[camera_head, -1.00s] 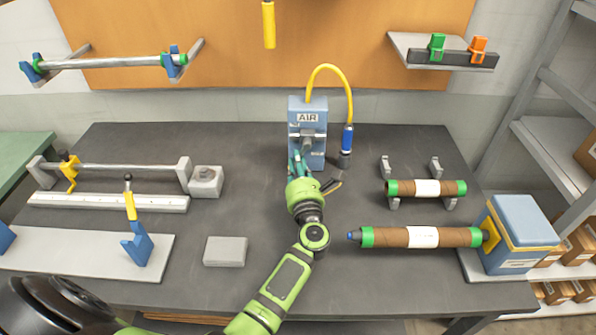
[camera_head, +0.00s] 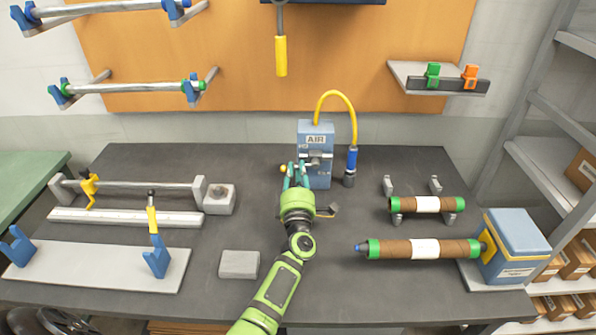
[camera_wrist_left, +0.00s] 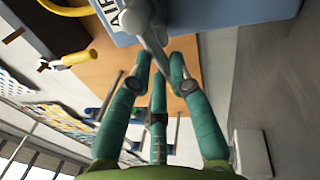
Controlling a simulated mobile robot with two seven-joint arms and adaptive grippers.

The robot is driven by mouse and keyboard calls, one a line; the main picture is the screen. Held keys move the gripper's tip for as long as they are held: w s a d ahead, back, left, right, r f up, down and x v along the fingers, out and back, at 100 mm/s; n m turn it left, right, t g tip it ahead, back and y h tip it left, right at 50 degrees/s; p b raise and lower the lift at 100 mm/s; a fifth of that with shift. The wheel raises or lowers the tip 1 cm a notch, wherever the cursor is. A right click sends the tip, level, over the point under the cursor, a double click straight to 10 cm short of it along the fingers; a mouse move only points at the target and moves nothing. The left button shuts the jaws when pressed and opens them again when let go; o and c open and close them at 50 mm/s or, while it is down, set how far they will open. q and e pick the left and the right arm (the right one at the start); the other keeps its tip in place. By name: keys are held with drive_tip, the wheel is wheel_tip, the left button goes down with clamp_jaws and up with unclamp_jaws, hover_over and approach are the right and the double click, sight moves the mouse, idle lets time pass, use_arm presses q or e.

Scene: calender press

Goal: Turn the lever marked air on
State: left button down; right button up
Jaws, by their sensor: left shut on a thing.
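The blue box marked AIR (camera_head: 321,172) stands upright at the back middle of the bench. A grey lever (camera_wrist_left: 147,22) shows on its front. My left gripper (camera_head: 296,171) is at the box's left front edge, shut on the lever. A small yellow knob (camera_head: 283,168) shows just left of its fingers. In the left wrist view the green-blue fingers of the gripper (camera_wrist_left: 163,75) close around the grey lever beside the box. The fingers partly hide the lever in the head view. My right gripper is not in view.
A yellow hose (camera_head: 338,94) loops from the box's top to a blue fitting (camera_head: 351,160) at its right. Brown rolls (camera_head: 418,249) lie to the right and a grey block (camera_head: 239,264) to the left. A yellow-handled tool (camera_head: 281,56) hangs above. The bench between is clear.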

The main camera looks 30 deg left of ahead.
use_arm(q)
drive_tip(key=shift+r+m+h+p, duration=0.15)
drive_tip(key=shift+r+m+p, duration=0.15)
drive_tip(key=shift+m, duration=0.3)
drive_tip(key=shift+r+m+h+p, duration=0.15)
drive_tip(key=shift+m+p, duration=0.1)
drive_tip(key=shift+m, duration=0.35)
drive_tip(key=shift+t, duration=0.3)
drive_tip(key=c, duration=1.1)
unclamp_jaws()
drive_tip(key=v, duration=1.2)
drive_tip(key=shift+r, duration=0.15)
drive_tip(key=shift+s, duration=0.1)
